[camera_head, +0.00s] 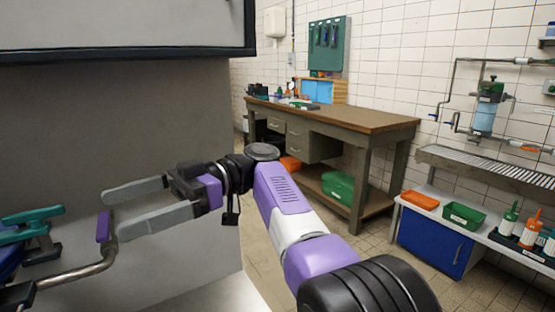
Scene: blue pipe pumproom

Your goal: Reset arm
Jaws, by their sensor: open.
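My gripper (117,209) is at the left of the head view, at the end of my purple, white and black arm. Its two long grey fingers are spread apart and point left. A purple-tipped grey bent pipe or lever (104,238) shows near the fingertips; I cannot tell whether it touches them. Nothing is clearly held between the fingers.
A grey panel (150,110) stands close behind my arm. Teal-handled parts (30,225) are at the left edge. A wooden workbench (345,116) stands at the back. A blue cabinet (433,243), green tray (464,216) and bottles (529,232) are at right. Tiled floor between is clear.

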